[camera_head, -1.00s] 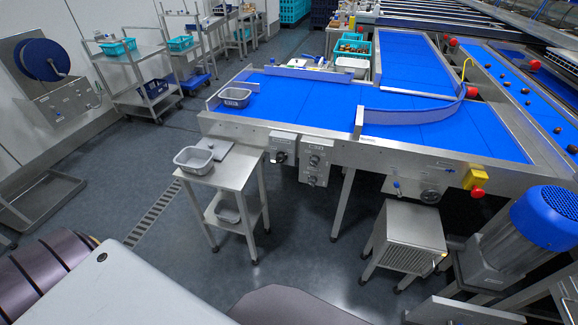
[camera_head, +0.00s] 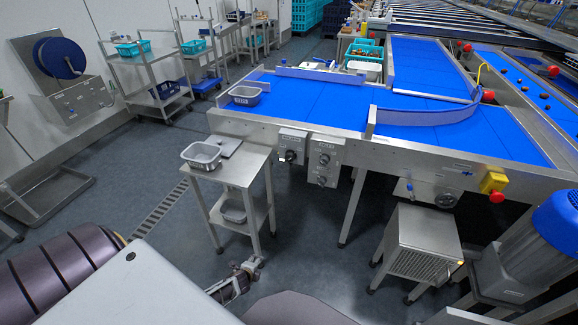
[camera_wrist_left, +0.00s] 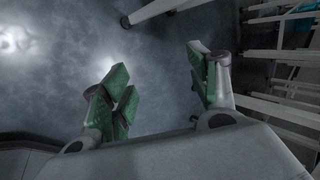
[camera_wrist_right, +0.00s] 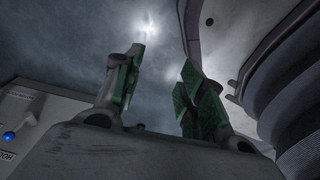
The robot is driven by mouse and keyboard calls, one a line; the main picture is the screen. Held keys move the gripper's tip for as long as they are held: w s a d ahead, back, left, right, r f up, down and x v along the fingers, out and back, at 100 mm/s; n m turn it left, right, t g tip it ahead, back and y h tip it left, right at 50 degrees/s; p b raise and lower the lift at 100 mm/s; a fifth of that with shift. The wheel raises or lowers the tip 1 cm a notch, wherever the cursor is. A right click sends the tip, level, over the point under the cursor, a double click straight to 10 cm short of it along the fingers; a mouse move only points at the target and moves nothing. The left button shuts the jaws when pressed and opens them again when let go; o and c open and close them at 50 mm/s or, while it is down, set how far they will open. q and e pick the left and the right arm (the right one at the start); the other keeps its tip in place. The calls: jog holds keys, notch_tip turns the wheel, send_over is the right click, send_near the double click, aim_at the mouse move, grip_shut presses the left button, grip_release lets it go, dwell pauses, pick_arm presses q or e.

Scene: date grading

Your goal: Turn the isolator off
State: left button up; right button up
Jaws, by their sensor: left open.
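Two grey control boxes hang on the front rail of the blue conveyor in the head view. The left box (camera_head: 291,145) has a dark rotary knob (camera_head: 290,156). The right box (camera_head: 324,160) has several knobs. Their labels are too small to read, so I cannot tell for sure which knob is the isolator. My left gripper (camera_head: 249,270) is low in front of the small steel table, below and apart from the boxes. Its green-padded fingers are spread and empty in the left wrist view (camera_wrist_left: 158,68). My right gripper (camera_wrist_right: 160,68) is open and empty, seen only in the right wrist view.
A small steel table (camera_head: 237,170) with a grey tub (camera_head: 202,154) stands left of the boxes. A louvred steel cabinet (camera_head: 424,245) and a blue-capped motor (camera_head: 560,220) stand at right. A yellow-and-red stop button (camera_head: 494,184) sits on the rail. Floor between table and cabinet is mostly clear.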

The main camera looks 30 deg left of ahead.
pick_arm(q)
jog(key=w+a+r+m+t+y+b, duration=0.1)
jog(key=w+a+r+m+t+b, duration=0.2)
jog(key=w+r, duration=0.55)
jog(key=w+r+m+t+b, duration=0.2)
jog(key=w+r+m, duration=0.45)
jog(key=r, duration=0.25)
jog(key=w+d+r+m+t+b, duration=0.1)
jog(key=w+r+m+t, duration=0.1)
jog(key=r, duration=0.7)
jog(key=w+d+r+m+t+b, duration=0.1)
jog(key=w+r+m+t+b, duration=0.1)
jog(key=r, duration=0.7)
jog(key=w+m+t, duration=0.1)
jog(key=w+m, duration=0.1)
jog(key=shift+m+y, duration=0.3)
jog(key=shift+m, duration=0.05)
pick_arm(e)
jog(key=w+a+r, duration=0.5)
jog(key=w+r, duration=0.3)
jog(key=r, duration=0.3)
jog(key=shift+w+a+y, duration=0.15)
jog(key=shift+w+y, duration=0.15)
pick_arm(q)
jog(key=shift+w, duration=0.3)
